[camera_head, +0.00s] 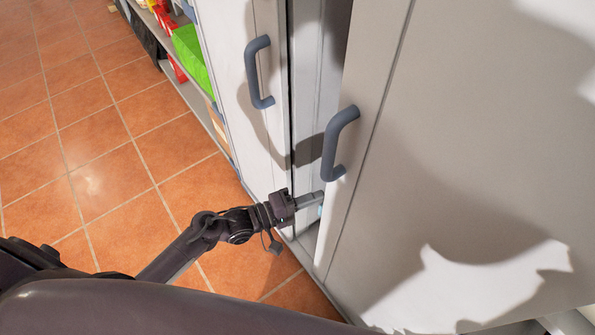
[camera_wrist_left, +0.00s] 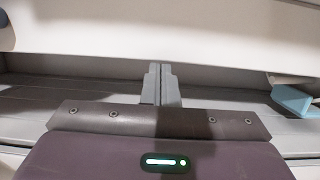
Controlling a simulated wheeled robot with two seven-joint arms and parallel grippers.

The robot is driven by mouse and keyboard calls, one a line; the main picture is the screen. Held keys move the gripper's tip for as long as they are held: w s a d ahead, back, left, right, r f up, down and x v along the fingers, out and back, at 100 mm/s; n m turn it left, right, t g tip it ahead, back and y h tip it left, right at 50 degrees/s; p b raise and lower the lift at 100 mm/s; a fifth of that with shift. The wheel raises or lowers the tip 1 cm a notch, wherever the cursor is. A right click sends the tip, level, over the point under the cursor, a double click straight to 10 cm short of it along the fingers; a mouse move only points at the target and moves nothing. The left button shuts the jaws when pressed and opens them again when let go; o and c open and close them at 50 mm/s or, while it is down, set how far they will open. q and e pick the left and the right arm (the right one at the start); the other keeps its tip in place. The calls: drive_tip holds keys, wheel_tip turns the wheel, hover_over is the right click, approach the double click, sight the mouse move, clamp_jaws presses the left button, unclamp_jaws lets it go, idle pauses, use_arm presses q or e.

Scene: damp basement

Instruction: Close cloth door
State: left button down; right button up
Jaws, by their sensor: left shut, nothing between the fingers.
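A pale grey cabinet has two doors with dark blue-grey handles. The right door (camera_head: 450,130) stands ajar, with its handle (camera_head: 338,143) near its free edge. The left door (camera_head: 235,60) has its own handle (camera_head: 259,72). A dark gap with a grey interior lies between the doors. My left gripper (camera_head: 318,196) is low at this gap, its fingertips close to the right door's edge below the handle; I cannot tell whether they touch it. In the left wrist view its fingers (camera_wrist_left: 161,84) are together and empty, facing a pale panel (camera_wrist_left: 160,30). My right gripper is out of view.
An open shelf with a bright green item (camera_head: 193,55) stands left of the cabinet. The orange tiled floor (camera_head: 90,120) on the left is clear. A light blue object (camera_wrist_left: 293,100) shows at the right of the left wrist view.

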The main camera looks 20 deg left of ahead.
sight(395, 275)
use_arm(q)
drive_tip(key=s+d+p, duration=0.1)
drive_tip(key=s+d, duration=0.1)
drive_tip(key=d, duration=0.1)
drive_tip(key=s+d+p, duration=0.1)
drive_tip(key=s+d, duration=0.1)
drive_tip(key=s+d+p, duration=0.1)
drive_tip(key=s+d, duration=0.1)
drive_tip(key=d, duration=0.1)
drive_tip(key=shift+s+d+r, duration=0.25)
drive_tip(key=shift+s+d, duration=0.05)
drive_tip(key=shift+s, duration=0.05)
drive_tip(key=s+d, duration=0.3)
drive_tip(key=s+d+p, duration=0.1)
drive_tip(key=s+d, duration=0.1)
drive_tip(key=d, duration=0.2)
drive_tip(key=s+d+p, duration=0.1)
drive_tip(key=s+d, duration=0.2)
drive_tip(key=d, duration=0.1)
drive_tip(key=shift+s+f, duration=0.25)
drive_tip(key=shift+s, duration=0.05)
drive_tip(key=shift+w, duration=0.1)
drive_tip(key=shift+a, duration=0.1)
drive_tip(key=shift+a, duration=0.1)
